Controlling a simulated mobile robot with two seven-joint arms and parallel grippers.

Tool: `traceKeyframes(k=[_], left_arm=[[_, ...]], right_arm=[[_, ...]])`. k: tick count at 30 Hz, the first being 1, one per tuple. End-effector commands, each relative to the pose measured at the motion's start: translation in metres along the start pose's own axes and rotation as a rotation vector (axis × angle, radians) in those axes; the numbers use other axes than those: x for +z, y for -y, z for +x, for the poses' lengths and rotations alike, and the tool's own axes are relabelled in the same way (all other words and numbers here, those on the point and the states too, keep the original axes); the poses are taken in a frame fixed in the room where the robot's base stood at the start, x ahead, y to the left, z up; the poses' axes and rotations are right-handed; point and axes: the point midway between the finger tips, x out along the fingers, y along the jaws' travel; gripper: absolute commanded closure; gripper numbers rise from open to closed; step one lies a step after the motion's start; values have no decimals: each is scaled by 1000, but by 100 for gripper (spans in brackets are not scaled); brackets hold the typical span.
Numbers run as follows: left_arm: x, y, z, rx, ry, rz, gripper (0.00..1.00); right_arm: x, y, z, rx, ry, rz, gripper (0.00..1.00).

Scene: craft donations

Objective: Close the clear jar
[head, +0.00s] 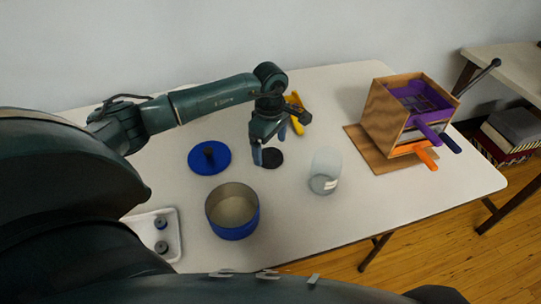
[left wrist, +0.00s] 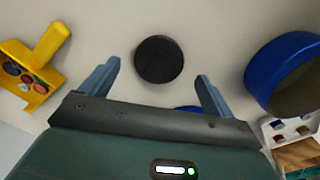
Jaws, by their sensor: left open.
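The clear jar (head: 325,168) stands upright on the table, right of the middle in the head view, with its top uncovered. A round black lid (head: 272,159) lies flat on the table to the left of the jar; it also shows in the left wrist view (left wrist: 159,59). My left gripper (head: 269,145) is open and empty, pointing down over the black lid. In the left wrist view its fingers stand apart (left wrist: 159,70), one on either side of the lid's near part, and I cannot tell the exact height. My right gripper is not in view.
A yellow object (head: 296,113) lies behind the gripper. A white tray (head: 172,245) is front left. A wooden box (head: 383,113) with purple and orange handles stands at the right.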

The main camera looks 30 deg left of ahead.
Motion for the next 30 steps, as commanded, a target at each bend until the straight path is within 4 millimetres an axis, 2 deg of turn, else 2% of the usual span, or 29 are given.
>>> traceKeyframes(k=[3, 6, 17, 30], left_arm=[[1, -1, 18, -3, 1, 0, 12], [1, -1, 26, 0, 0, 0, 12], [1, -1, 28, 1, 0, 1, 12], [1, -1, 28, 1, 0, 1, 47]], right_arm=[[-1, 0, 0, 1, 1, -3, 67], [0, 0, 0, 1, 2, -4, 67], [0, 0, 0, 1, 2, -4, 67], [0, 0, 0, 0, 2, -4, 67]])
